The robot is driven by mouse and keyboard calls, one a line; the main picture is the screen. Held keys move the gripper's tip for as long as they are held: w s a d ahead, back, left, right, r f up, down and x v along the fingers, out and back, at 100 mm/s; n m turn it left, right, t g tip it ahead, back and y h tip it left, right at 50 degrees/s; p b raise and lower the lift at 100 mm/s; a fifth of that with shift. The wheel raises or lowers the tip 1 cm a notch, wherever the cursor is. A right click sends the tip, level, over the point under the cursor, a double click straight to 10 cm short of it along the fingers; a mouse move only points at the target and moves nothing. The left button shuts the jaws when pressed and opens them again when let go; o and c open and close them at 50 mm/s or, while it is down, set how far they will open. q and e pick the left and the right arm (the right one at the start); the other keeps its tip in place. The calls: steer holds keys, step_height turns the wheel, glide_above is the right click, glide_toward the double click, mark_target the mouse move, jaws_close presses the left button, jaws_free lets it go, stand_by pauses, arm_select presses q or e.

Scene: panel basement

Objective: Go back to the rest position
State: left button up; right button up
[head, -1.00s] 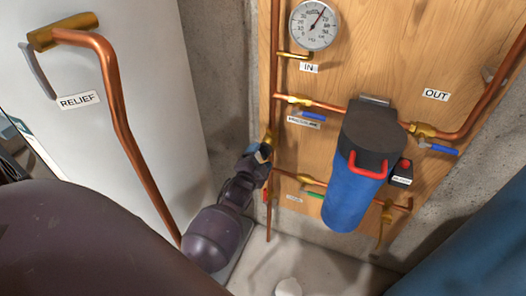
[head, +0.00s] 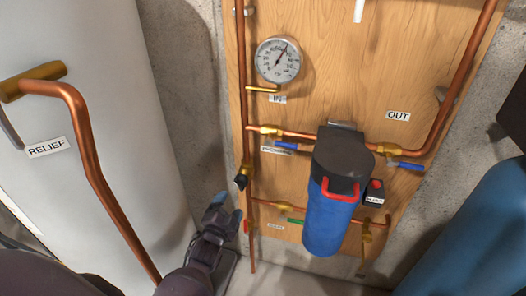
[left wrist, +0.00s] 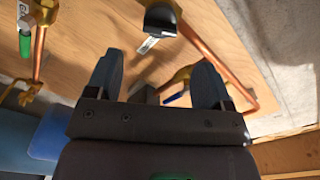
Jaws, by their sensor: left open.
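My left gripper (head: 220,203) is in the lower middle of the head view, below and left of a brass valve (head: 246,172) with a black handle (head: 241,182) on the left copper pipe. A gap shows between the gripper and the valve. In the left wrist view the two dark fingers of my left gripper (left wrist: 154,78) stand apart with nothing held between them. A black-capped brass fitting (left wrist: 160,18) is beyond the fingertips there. My right gripper is in neither view.
A blue filter housing (head: 330,225) with a red handle hangs on the wooden panel (head: 330,40). A round gauge (head: 277,59) is above it. A white tank (head: 95,60) with a copper relief pipe (head: 88,150) stands left. A blue rounded body (head: 480,225) fills the lower right.

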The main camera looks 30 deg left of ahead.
arm_select(q)
steer(key=s+d+f+n+g+h, duration=0.2)
steer(key=s+d+n+g, duration=0.1)
steer(key=s, duration=0.7)
steer(key=s+d+f+n+g+h, duration=0.2)
steer(key=s+d+f+n+g, duration=0.1)
steer(key=s, duration=0.8)
steer(key=d+n, duration=0.1)
steer(key=d, duration=0.1)
steer(key=shift+s+d+n+g, duration=0.25)
steer(key=shift+d+n+g, duration=0.05)
steer(key=shift+d+n, duration=0.1)
steer(key=shift+f, duration=0.15)
stand_by(0.6)
